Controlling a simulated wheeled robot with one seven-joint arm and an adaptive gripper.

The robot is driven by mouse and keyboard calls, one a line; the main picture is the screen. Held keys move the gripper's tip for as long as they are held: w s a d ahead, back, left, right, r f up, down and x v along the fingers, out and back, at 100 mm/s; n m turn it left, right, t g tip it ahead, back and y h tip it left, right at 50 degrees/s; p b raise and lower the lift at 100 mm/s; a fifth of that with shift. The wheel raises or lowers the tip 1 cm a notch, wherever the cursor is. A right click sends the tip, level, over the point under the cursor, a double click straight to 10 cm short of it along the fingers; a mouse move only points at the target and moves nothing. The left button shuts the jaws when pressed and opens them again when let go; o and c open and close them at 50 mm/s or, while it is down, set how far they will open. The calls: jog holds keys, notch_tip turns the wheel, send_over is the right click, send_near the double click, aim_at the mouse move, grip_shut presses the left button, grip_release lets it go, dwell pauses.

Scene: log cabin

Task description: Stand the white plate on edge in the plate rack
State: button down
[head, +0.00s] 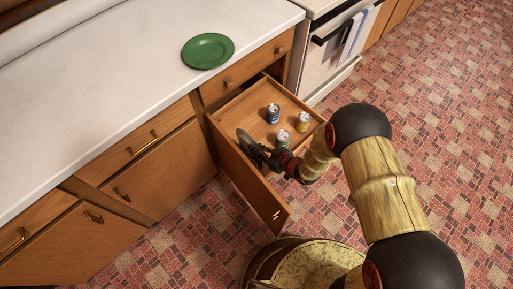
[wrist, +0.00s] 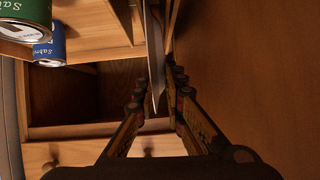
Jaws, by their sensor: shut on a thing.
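My gripper (head: 262,155) is inside the open drawer, close to its front panel. In the wrist view its fingers (wrist: 160,92) are shut on a thin, upright plate seen edge-on (wrist: 155,45). In the head view this plate (head: 246,143) looks dark grey in shadow and stands on edge, tilted, beside the drawer front. I cannot confirm that it is white. No rack is clear in the head view.
The drawer (head: 255,105) holds a blue can (head: 273,114), a yellow-labelled can (head: 303,122) and a green can (head: 282,138), close to my gripper. A green plate (head: 208,51) lies on the white counter (head: 110,95). A stove (head: 333,50) stands to the right.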

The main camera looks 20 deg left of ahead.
jog(key=shift+f, duration=0.2)
jog(key=c, duration=1.8)
grip_release()
jog(key=v, duration=1.2)
